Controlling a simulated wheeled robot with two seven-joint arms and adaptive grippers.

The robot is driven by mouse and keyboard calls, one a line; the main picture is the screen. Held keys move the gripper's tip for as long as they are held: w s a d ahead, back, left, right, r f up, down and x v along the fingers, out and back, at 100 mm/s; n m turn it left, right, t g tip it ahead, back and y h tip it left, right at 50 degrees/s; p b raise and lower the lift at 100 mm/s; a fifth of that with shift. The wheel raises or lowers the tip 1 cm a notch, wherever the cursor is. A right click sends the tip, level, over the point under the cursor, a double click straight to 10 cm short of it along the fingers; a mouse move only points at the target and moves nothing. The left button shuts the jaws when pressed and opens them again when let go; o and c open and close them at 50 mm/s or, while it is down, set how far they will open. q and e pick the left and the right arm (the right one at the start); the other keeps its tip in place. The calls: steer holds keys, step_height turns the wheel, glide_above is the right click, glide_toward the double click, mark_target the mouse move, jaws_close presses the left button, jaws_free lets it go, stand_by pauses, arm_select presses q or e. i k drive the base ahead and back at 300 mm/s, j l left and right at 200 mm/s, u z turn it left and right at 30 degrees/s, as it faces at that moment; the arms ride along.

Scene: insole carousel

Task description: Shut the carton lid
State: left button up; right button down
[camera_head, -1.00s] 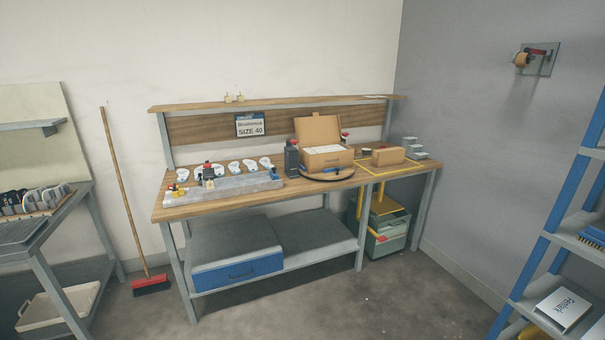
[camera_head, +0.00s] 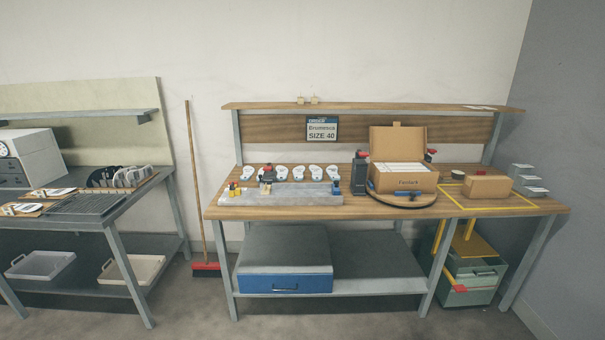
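The cardboard carton (camera_head: 402,181) stands on the right half of the wooden workbench (camera_head: 350,210). Its lid (camera_head: 398,143) is open and stands upright at the back. White contents (camera_head: 401,169) show inside near the top. Neither of my grippers is in the head view.
A smaller closed brown box (camera_head: 488,187) lies to the right. Floor in front of the bench is clear. A broom (camera_head: 197,190) leans on the wall.

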mark_target(396, 142)
steer(key=i+l+u, duration=0.3)
steer(key=l, duration=0.25)
steer(key=l+u, duration=0.25)
steer(key=l, duration=0.25)
steer(key=i+l+u, duration=0.1)
steer(key=l+u, duration=0.2)
steer(key=l, duration=0.3)
